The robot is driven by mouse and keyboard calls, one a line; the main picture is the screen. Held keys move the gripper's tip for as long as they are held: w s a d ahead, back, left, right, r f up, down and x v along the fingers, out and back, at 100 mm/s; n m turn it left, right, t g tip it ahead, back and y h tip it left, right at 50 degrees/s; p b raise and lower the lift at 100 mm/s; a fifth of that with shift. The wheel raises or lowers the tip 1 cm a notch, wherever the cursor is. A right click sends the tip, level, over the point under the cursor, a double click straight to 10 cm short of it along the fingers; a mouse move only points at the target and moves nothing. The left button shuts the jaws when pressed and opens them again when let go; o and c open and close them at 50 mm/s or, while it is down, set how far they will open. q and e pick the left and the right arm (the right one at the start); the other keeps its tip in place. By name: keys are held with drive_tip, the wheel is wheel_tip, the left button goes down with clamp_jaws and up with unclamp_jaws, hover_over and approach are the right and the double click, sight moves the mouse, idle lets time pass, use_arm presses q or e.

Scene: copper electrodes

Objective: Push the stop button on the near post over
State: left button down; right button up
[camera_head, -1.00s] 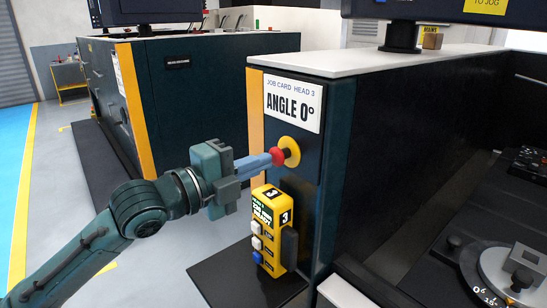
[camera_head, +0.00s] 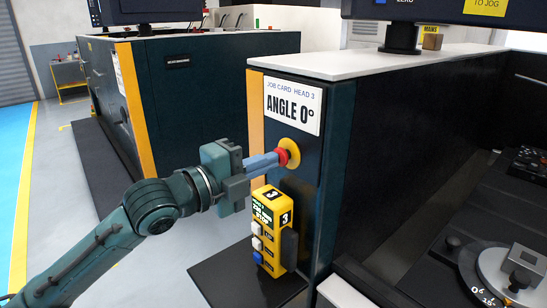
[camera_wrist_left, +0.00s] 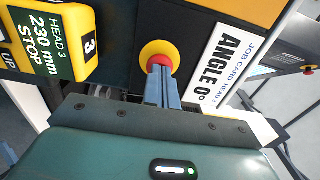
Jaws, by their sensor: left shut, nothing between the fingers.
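The stop button (camera_head: 283,156) is a red mushroom head on a yellow round base, on the end face of the near dark post. My left gripper (camera_head: 275,159) is shut and empty, its blue fingers pointing at the button. The fingertips are at the red head and appear to touch it. In the left wrist view the red button (camera_wrist_left: 160,62) sits straight ahead of the shut fingers (camera_wrist_left: 161,72), which hide part of it. How far the button is pressed in cannot be told. My right gripper is not in view.
A white job card reading "ANGLE 0°" (camera_head: 293,105) is just above the button. A yellow control box (camera_head: 268,222) with several buttons hangs below the fingers. A dark mat (camera_head: 222,283) lies on the floor. A second machine (camera_head: 205,95) stands behind left.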

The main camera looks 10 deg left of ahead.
use_arm(q)
drive_tip(key=shift+v, duration=2.05)
